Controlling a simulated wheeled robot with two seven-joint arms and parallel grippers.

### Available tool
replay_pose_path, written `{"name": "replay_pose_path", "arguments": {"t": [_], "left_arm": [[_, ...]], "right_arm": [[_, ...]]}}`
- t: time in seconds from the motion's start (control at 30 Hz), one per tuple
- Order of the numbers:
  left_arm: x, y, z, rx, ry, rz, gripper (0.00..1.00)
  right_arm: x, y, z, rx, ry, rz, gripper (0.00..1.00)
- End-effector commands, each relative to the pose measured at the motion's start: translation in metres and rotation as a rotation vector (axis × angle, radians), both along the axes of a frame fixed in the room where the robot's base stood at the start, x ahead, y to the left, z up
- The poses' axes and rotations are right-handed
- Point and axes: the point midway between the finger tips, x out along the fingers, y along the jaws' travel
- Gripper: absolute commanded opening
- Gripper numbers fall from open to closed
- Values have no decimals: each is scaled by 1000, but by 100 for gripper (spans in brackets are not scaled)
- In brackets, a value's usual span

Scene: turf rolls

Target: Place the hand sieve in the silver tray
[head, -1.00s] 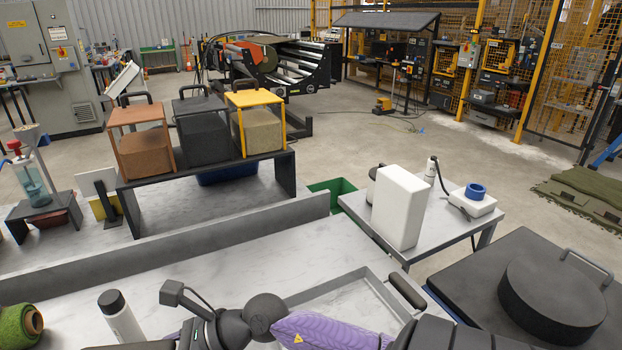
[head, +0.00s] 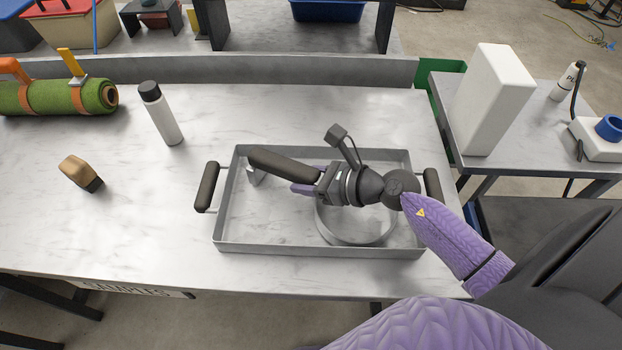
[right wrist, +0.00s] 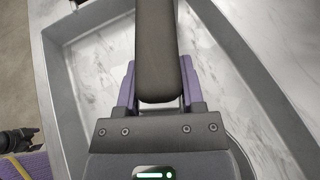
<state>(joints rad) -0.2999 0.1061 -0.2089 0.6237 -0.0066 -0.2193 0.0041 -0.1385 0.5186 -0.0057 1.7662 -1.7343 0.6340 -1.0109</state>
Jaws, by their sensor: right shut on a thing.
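The silver tray (head: 228,215) is a shallow rectangle with dark handles, lying on the pale marbled bench. It also shows in the right wrist view (right wrist: 66,100). My right gripper (head: 308,180) is over its inside, shut on the dark handle of the hand sieve (head: 283,165). In the right wrist view the handle (right wrist: 157,50) stands between the purple fingers. The sieve's round metal ring (head: 352,238) is within the tray's outline under my wrist, partly hidden. I cannot tell whether it touches the tray floor.
A white bottle with a black cap (head: 165,118) and a tan-and-black block (head: 80,173) are left of the tray. A green turf roll (head: 60,97) lies at the far left. A side table with a white block (head: 490,100) stands right. The bench's left front is clear.

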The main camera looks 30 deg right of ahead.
Motion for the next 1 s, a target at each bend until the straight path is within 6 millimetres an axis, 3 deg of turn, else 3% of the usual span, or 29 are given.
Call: {"name": "replay_pose_path", "arguments": {"t": [0.37, 0.4, 0.57, 0.87, 1.0], "left_arm": [[-3, -3, -5, -5, 4, 1, 91], [-3, -3, -5, -5, 4, 1, 91], [-3, -3, -4, -5, 5, 2, 91], [-4, -3, -1, -5, 5, 3, 91], [-3, -3, 2, -5, 5, 3, 91]], "right_arm": [[0, 0, -8, 0, -3, 1, 0], [0, 0, -8, -1, -2, 1, 54], [0, 0, -7, -1, -2, 1, 85], [0, 0, -3, 0, -3, 1, 85], [-17, -12, 5, -4, 1, 1, 85]]}}
